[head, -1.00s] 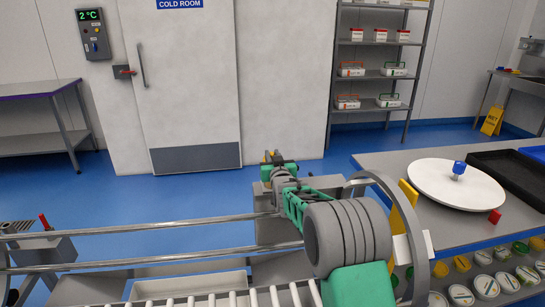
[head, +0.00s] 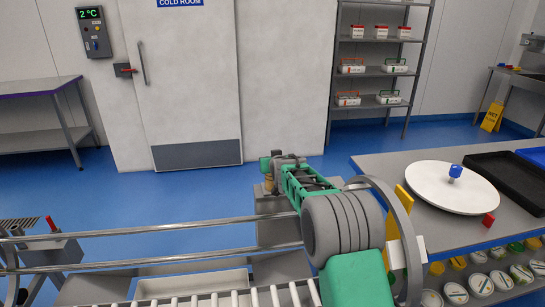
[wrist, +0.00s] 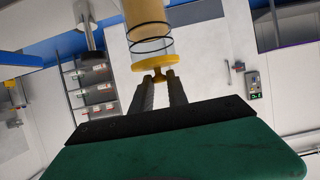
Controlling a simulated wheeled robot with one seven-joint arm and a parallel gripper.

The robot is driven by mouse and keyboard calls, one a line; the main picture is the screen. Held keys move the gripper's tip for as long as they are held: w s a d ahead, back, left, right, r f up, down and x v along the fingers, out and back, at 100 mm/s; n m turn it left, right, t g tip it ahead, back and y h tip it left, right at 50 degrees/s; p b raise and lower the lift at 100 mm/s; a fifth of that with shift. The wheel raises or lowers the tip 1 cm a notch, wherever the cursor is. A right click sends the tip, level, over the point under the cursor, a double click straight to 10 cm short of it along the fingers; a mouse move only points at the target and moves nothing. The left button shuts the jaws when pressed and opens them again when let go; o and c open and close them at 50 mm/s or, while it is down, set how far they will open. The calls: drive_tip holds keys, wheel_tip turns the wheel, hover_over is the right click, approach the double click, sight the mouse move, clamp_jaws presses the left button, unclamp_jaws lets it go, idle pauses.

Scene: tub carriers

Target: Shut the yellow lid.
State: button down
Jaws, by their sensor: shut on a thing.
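The yellow lid (wrist: 155,63) is a round disc with a small knob, shown in the wrist view, whose picture is upside down. My gripper (wrist: 159,80) is shut on the lid's knob. The lid lies against the rim of a clear cylinder (wrist: 150,46) with tan filling and dark rings. I cannot tell whether the lid is fully seated. In the head view my arm hides most of this; a small tan part (head: 268,183) shows beside the arm's far end.
Metal rails (head: 150,240) and a roller conveyor (head: 200,300) lie in front of me. A table (head: 420,220) with a white turntable (head: 445,192) and a black tray (head: 510,178) stands at right. Open blue floor (head: 180,205) lies toward the cold room door.

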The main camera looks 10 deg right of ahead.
drive_tip(key=c, duration=1.3)
unclamp_jaws()
drive_tip(key=shift+c, duration=0.2)
drive_tip(key=b+v, duration=0.1)
drive_tip(key=v, duration=0.6)
drive_tip(key=shift+s, duration=0.35)
drive_tip(key=shift+r, duration=0.15)
drive_tip(key=s+f+g+p, duration=0.1)
drive_tip(key=s+f+g, duration=0.1)
drive_tip(key=s, duration=1.2)
drive_tip(key=s+f+g+p, duration=0.1)
drive_tip(key=s+g, duration=0.3)
drive_tip(key=s, duration=1.1)
drive_tip(key=s+f+g+p, duration=0.1)
drive_tip(key=s+f+g, duration=0.2)
drive_tip(key=s, duration=1.2)
drive_tip(key=shift+a+g, duration=0.3)
drive_tip(key=shift+g, duration=0.3)
